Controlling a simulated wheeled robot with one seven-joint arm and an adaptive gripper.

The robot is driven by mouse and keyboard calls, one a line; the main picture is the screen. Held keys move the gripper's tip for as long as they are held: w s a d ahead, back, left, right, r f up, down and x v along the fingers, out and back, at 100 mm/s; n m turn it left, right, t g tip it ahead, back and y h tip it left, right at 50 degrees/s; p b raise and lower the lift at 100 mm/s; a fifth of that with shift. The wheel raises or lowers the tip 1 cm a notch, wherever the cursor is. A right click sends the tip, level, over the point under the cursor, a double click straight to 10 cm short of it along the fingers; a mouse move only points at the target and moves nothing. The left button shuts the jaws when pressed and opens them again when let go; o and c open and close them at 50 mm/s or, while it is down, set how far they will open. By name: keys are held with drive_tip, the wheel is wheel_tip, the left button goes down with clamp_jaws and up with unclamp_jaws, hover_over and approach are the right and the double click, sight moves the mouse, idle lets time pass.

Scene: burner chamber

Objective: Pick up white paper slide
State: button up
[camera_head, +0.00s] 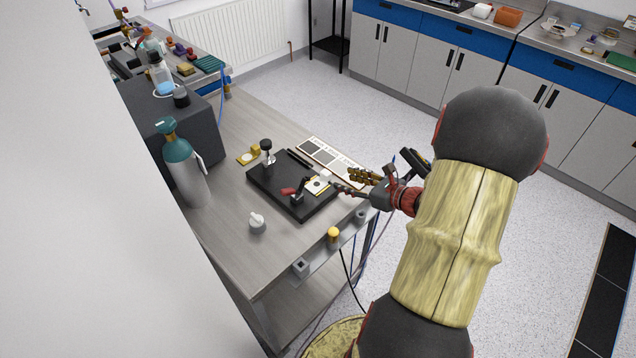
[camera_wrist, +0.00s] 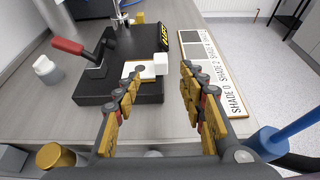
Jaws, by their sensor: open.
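The white paper slide (camera_wrist: 136,67), a small white square with a dark round spot, lies on the black base plate (camera_wrist: 125,43) near its front edge. It also shows in the head view (camera_head: 314,187). A white block-like tab (camera_wrist: 161,61) is at its right side. My gripper (camera_wrist: 161,80) is open and empty, its gold-padded fingers apart in front of the plate. In the head view, my gripper (camera_head: 345,181) is just right of the slide.
A red-handled lever clamp (camera_wrist: 84,52) stands on the plate, left of the slide. A shade card (camera_wrist: 212,72) lies to the right. A gas cylinder (camera_head: 186,172) and grey box stand at the bench's left. A white-knobbed item (camera_head: 257,222) sits on free bench at the front.

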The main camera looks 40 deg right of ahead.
sight(329, 174)
drive_tip(key=b+x, duration=0.2)
drive_tip(key=x, duration=0.5)
drive_tip(key=shift+w+b, duration=0.3)
drive_tip(key=shift+b, duration=0.1)
drive_tip(key=c, duration=1)
